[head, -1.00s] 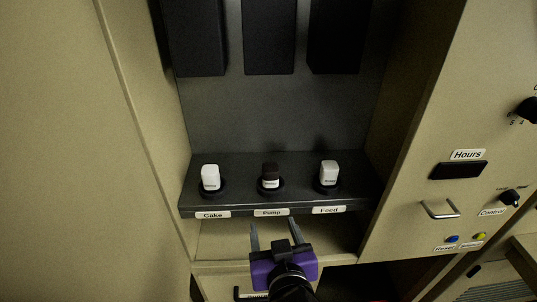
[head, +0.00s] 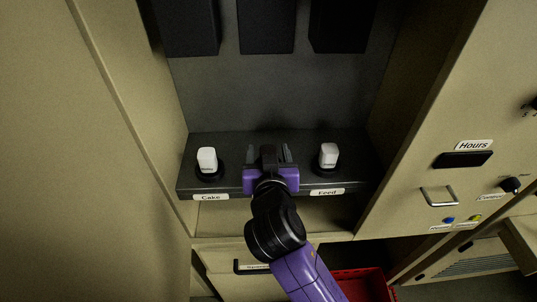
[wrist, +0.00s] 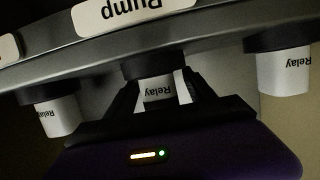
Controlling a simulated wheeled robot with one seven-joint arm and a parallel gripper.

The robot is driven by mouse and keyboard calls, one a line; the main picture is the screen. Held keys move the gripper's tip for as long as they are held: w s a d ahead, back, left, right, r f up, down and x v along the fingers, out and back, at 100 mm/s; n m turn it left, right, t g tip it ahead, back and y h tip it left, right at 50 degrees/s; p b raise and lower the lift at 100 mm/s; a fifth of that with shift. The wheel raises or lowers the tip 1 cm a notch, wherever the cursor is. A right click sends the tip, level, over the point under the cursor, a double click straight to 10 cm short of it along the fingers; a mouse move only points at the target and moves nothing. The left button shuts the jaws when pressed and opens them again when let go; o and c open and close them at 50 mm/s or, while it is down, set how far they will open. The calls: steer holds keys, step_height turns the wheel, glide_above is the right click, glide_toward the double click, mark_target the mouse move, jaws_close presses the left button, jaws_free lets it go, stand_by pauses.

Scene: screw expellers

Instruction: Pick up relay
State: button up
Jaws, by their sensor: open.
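Three relays sit in round dark sockets on a dark shelf (head: 345,172). The white relay (head: 207,159) above the Cake label and the pale relay (head: 328,154) above the Feed label are plain in the head view. My gripper (head: 268,154) is at the middle position and hides most of that place. In the wrist view, which looks upside down, the middle relay (wrist: 157,89), with a white "Relay" label, stands at the Pump label (wrist: 133,13) between the open fingers of my gripper (wrist: 158,94). I cannot tell whether the fingers touch it.
Three black boxes (head: 265,27) hang above the shelf. Cabinet walls close in on both sides. The right panel has an Hours display (head: 463,160) and a handle (head: 439,196). A drawer (head: 222,254) and a red bin (head: 362,285) are below.

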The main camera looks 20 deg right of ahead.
steer(key=shift+w+d+f, duration=0.15)
steer(key=shift+w, duration=0.2)
jaws_close()
